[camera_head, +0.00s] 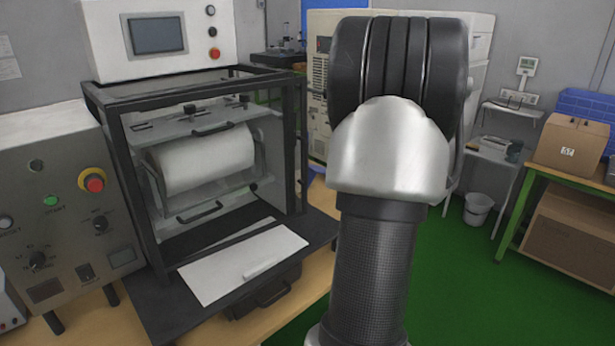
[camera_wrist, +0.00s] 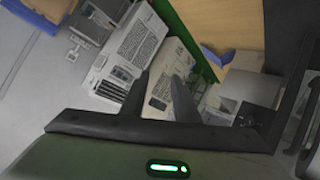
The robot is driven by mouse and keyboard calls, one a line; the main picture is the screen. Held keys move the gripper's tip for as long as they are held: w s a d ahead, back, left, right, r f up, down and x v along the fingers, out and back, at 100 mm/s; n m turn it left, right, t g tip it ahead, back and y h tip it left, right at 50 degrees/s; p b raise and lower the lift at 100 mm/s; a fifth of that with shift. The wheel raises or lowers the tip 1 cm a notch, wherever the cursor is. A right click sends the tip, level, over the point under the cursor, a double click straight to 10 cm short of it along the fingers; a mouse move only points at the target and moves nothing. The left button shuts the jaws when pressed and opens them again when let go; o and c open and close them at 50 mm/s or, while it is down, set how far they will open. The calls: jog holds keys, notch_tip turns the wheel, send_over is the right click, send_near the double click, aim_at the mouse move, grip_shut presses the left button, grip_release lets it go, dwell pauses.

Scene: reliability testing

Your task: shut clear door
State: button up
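The test machine is a black-framed box (camera_head: 301,150) in the head view, at left. Inside it are a white roll (camera_head: 205,158) and dark curved handles (camera_head: 212,130). A flat panel (camera_head: 235,262) with a pale surface and a small bar lies out in front at the base. I cannot tell for certain which part is the clear door. My gripper (camera_wrist: 160,85) shows in the wrist view with two dark fingers apart and nothing visible between them. In the head view my arm rises right of the machine and hides the gripper.
A grey control box (camera_head: 60,215) with a red stop button stands left of the machine, on a wooden table (camera_head: 315,200). At right are a cardboard box (camera_head: 572,142) on a green-edged bench and a white bin (camera_head: 478,208). Green floor (camera_head: 470,290) lies open between.

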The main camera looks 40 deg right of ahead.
jog(key=a+f+n+t+y+b, duration=0.1)
jog(key=a+f+t+b, duration=0.15)
jog(key=a, duration=0.25)
jog(key=a+f+n+t+b, duration=0.1)
jog(key=a+f+t+b, duration=0.15)
jog(key=a+t, duration=0.2)
jog(key=n+t+y+b, duration=0.2)
jog(key=t+y+b, duration=0.1)
jog(key=t+y, duration=0.15)
send_near(307, 159)
jog(key=shift+g, duration=0.25)
jog(key=b+x, duration=0.1)
jog(key=x, duration=0.9)
jog(key=shift+w+r, duration=0.15)
jog(key=shift+w, duration=0.15)
grip_shut()
